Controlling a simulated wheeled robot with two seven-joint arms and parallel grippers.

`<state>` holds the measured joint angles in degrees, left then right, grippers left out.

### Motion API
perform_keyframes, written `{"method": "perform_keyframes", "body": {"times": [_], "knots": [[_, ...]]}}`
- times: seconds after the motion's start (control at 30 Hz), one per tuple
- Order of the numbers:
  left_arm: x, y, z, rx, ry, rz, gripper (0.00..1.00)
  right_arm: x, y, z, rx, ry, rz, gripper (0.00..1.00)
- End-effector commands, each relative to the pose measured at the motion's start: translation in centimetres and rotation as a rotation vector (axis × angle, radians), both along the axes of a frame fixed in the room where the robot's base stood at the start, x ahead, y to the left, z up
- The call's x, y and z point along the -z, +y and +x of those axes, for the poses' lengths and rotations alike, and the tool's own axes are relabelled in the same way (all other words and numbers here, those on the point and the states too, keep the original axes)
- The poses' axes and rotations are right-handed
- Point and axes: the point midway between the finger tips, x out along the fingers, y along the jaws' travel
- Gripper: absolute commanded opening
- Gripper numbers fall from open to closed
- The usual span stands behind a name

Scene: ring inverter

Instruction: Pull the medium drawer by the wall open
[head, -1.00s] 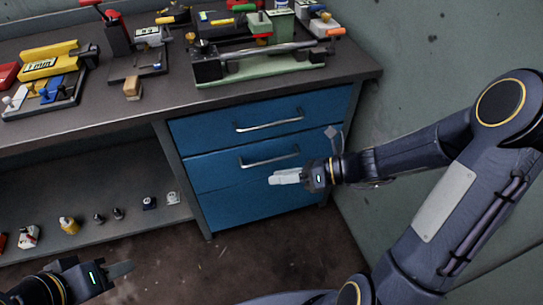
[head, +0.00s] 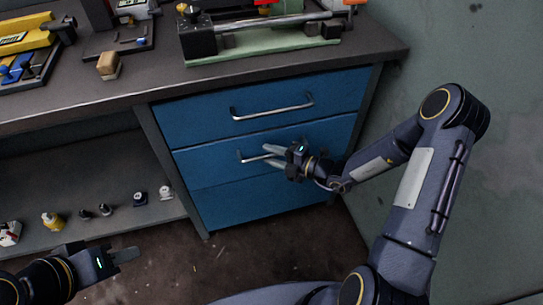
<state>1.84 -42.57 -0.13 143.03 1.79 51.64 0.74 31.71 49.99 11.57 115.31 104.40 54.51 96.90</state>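The blue drawer unit under the bench has a top drawer (head: 200,119) and a middle drawer (head: 200,164), each with a metal bar handle, and a lower blue front (head: 235,203). All fronts look flush. The middle drawer's handle (head: 250,158) is partly hidden by my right gripper (head: 270,155). That gripper's pale fingers are apart, at the handle's right part; whether they touch or straddle the bar is unclear. My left gripper (head: 123,256) is at the lower left, away from the drawers, seen edge-on, so its opening is unclear.
A grey-green wall (head: 470,60) stands close on the right of the drawers. The benchtop (head: 150,82) carries tools and fixtures. An open shelf (head: 100,190) left of the drawers holds several small parts. The floor (head: 280,245) before the drawers is clear.

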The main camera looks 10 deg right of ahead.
Motion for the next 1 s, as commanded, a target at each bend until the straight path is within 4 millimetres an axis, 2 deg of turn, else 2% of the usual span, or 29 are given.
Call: {"method": "perform_keyframes", "body": {"times": [0.33, 0.6, 1.0], "knots": [[0.11, 0.0, 0.0, 0.0, 0.0, 0.0, 0.36, 0.05, 0.39, 0.32, 0.0, 0.001, -0.001, 0.33], [0.11, 0.0, 0.0, 0.0, 0.0, 0.0, 0.36, 0.04, 0.37, 0.3, 0.0, 0.001, -0.001, 0.0], [-0.2, -0.01, 0.0, 0.0, 0.0, 0.0, 0.36, -0.03, -0.1, 0.25, 0.0, 0.001, -0.001, 0.0]]}}
